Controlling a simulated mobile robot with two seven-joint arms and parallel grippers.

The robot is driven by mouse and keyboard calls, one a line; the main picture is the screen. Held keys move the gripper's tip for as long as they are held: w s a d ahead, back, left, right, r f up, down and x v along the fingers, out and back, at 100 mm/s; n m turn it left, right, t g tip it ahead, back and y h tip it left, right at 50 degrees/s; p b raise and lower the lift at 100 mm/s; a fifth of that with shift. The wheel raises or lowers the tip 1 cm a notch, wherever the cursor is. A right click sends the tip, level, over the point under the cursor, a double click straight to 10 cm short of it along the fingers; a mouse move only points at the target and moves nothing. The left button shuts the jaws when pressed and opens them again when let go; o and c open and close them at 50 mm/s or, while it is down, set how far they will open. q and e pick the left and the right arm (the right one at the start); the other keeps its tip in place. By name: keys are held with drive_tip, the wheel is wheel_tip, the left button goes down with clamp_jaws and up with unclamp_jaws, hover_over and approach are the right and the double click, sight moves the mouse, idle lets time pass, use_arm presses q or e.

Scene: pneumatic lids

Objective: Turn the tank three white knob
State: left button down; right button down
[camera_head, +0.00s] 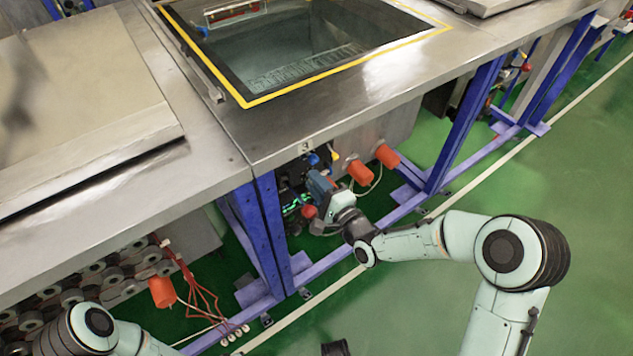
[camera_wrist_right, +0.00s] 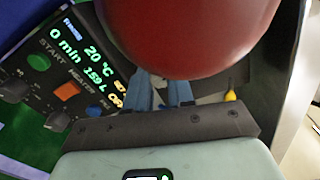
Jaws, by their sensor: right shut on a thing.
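My right gripper (camera_head: 317,184) reaches under this rim beside the control panel (camera_head: 296,203). In the right wrist view, the blue fingers of the right gripper (camera_wrist_right: 160,92) are shut on a small pale thing (camera_wrist_right: 158,84). A large red round part (camera_wrist_right: 190,35) close to the camera hides most of it, so I cannot confirm it is the white knob.
Blue table legs (camera_head: 268,225) stand left of my right gripper, and another blue leg (camera_head: 465,120) stands to the right. Orange cylinders (camera_head: 360,172) hang under the tank. The panel's lit display (camera_wrist_right: 92,65) has dark knobs and coloured buttons beside it. Green floor (camera_head: 420,295) is open in front.

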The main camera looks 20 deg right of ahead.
idle(0.4)
drive_tip(key=c, duration=1)
unclamp_jaws()
use_arm(q)
drive_tip(key=shift+g+h, duration=0.3)
drive_tip(key=shift+g, duration=0.2)
drive_tip(key=s, duration=0.1)
drive_tip(key=s+d+r+p, duration=0.1)
drive_tip(key=s+r+p, duration=0.1)
drive_tip(key=shift+d+r, duration=0.1)
drive_tip(key=shift+d, duration=0.15)
use_arm(e)
drive_tip(key=v, duration=1.3)
drive_tip(key=shift+s, duration=0.2)
